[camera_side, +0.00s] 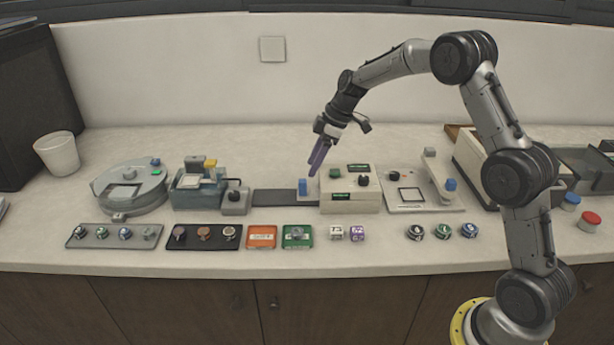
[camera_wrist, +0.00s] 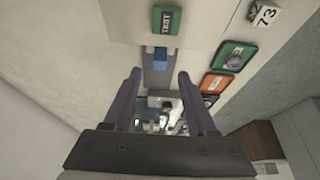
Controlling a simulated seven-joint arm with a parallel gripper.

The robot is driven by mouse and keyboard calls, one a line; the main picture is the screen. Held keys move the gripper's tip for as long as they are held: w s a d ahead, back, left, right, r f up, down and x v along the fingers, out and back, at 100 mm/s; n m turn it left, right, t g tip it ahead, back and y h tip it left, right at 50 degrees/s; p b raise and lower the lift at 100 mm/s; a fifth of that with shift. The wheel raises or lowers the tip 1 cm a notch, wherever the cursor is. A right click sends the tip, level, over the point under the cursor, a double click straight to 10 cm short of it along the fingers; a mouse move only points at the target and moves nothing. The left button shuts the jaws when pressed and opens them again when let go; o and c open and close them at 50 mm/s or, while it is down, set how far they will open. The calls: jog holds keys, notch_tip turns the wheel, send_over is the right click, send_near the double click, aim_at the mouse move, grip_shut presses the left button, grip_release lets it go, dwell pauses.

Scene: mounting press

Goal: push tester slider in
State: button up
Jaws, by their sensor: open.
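The tester (camera_side: 350,192) is a cream box on the counter with a green display, and its top edge also shows in the wrist view (camera_wrist: 120,22). The slider's blue handle (camera_side: 302,187) stands on a pale plate at the tester's left side, over a dark track (camera_side: 275,198). In the wrist view the blue handle (camera_wrist: 160,54) lies just beyond my fingertips. My gripper (camera_side: 316,172), with purple fingers, is above and near the handle. In the wrist view my gripper (camera_wrist: 158,75) is open with nothing between the fingers. Whether a finger touches the handle cannot be told.
Left of the track stand a teal-based machine (camera_side: 195,190) and a round grey machine (camera_side: 130,188). Right of the tester is a flat pale stand (camera_side: 422,195). In front lie an orange tray (camera_side: 262,237), a green tray (camera_side: 298,237), number cubes (camera_side: 337,233) and round pucks.

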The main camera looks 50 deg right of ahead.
aim_at(324, 177)
jog(key=v, duration=0.7)
jog(key=shift+a+f, duration=0.1)
